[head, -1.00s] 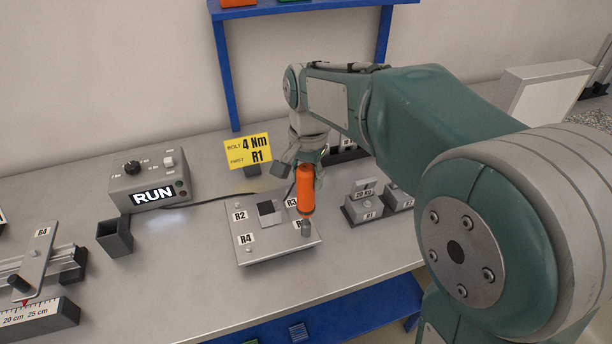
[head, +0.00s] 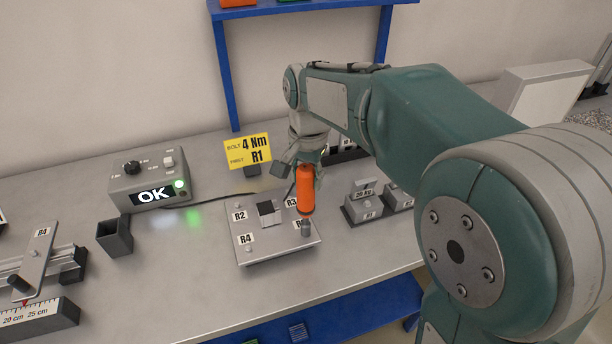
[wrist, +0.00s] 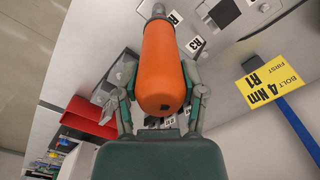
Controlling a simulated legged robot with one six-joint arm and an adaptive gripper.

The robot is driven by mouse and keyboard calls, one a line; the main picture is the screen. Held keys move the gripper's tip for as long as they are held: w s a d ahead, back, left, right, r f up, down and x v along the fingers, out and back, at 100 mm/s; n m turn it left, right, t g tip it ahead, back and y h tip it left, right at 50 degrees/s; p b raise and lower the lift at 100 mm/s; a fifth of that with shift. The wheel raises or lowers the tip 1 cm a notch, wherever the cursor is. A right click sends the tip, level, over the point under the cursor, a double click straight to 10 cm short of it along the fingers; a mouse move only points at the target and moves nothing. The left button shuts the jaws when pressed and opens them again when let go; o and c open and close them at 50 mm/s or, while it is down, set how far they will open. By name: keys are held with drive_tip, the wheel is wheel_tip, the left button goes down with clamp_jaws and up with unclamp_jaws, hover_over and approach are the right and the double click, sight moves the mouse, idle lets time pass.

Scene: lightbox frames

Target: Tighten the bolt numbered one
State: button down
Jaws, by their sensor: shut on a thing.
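My gripper (wrist: 158,100) is shut on an orange screwdriver-like tool (head: 305,188), which also fills the middle of the wrist view (wrist: 163,68). The tool stands nearly upright, its grey tip (head: 306,228) down at the front right corner of the grey bolt plate (head: 275,247). That corner's label is mostly hidden by the tool. Labels R2, R3 and R4 show at the other corners. A yellow sign (head: 247,151) behind the plate reads "BOLT 4 Nm, FIRST R1". The controller box (head: 150,180) shows OK with a green light lit.
A dark open holder (head: 115,237) stands left of the plate. Weights (head: 363,205) stand close on its right. A rail fixture with a ruler block (head: 38,315) is at the far left. The bench front between holder and plate is clear.

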sight(306, 166)
drive_tip(key=shift+r, duration=2.5)
drive_tip(key=shift+w, duration=0.15)
